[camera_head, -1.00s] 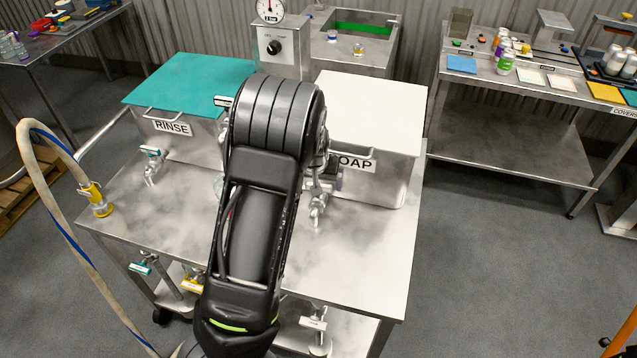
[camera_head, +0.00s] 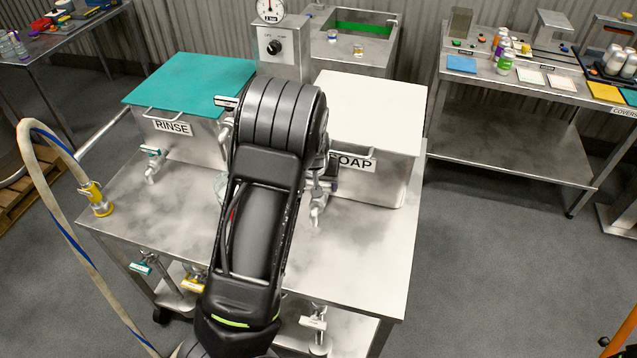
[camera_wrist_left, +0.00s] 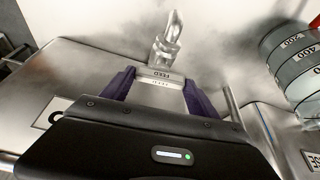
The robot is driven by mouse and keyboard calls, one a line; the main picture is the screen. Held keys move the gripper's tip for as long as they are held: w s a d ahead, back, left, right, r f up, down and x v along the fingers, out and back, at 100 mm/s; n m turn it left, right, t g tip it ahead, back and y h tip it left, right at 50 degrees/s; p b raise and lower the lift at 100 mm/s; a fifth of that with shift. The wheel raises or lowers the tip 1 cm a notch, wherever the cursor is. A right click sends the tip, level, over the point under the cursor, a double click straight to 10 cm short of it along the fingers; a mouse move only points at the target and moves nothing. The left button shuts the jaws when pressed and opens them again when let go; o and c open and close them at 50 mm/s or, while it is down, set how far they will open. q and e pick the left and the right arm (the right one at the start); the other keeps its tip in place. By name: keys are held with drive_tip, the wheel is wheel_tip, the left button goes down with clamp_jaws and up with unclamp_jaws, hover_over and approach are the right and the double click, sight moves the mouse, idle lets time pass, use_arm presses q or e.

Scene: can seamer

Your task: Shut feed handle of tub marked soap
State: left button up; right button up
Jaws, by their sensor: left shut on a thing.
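The tub marked SOAP (camera_head: 388,180) stands at the right of the steel table under a white lid (camera_head: 372,110). My left arm covers the first letter of its label. The soap tub's tap (camera_head: 317,208) shows just right of my arm, its handle mostly hidden there. In the left wrist view, the handle marked FEED (camera_wrist_left: 162,75) lies between the purple fingers of my left gripper (camera_wrist_left: 160,90), which is shut on it. The tap's metal spout (camera_wrist_left: 167,40) sticks out beyond the handle. My right gripper is in neither view.
A tub marked RINSE (camera_head: 190,143) with a teal lid (camera_head: 190,80) and its own tap (camera_head: 152,165) stands left. A graduated vessel (camera_wrist_left: 295,65) is close beside my left gripper. A hose (camera_head: 50,210) loops at the left. The table's right front (camera_head: 350,270) is clear.

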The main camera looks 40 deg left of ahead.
use_arm(q)
drive_tip(key=c, duration=0.3)
drive_tip(key=shift+f+m+b, duration=0.3)
drive_tip(key=shift+m+b, duration=0.1)
drive_tip(key=shift+b, duration=0.6)
drive_tip(key=shift+r+h+b, duration=0.1)
drive_tip(key=shift+h+b, duration=0.2)
drive_tip(key=shift+b, duration=0.05)
drive_tip(key=shift+r+m, duration=0.2)
drive_tip(key=shift+m, duration=0.2)
drive_tip(key=o, duration=1.4)
drive_tip(key=shift+c, duration=0.2)
drive_tip(key=a+v, duration=0.1)
drive_tip(key=v, duration=0.6)
drive_tip(key=shift+s+d+r, duration=0.2)
drive_tip(key=shift+d+r, duration=0.15)
drive_tip(key=shift+d, duration=0.2)
drive_tip(key=shift+s+f, duration=0.1)
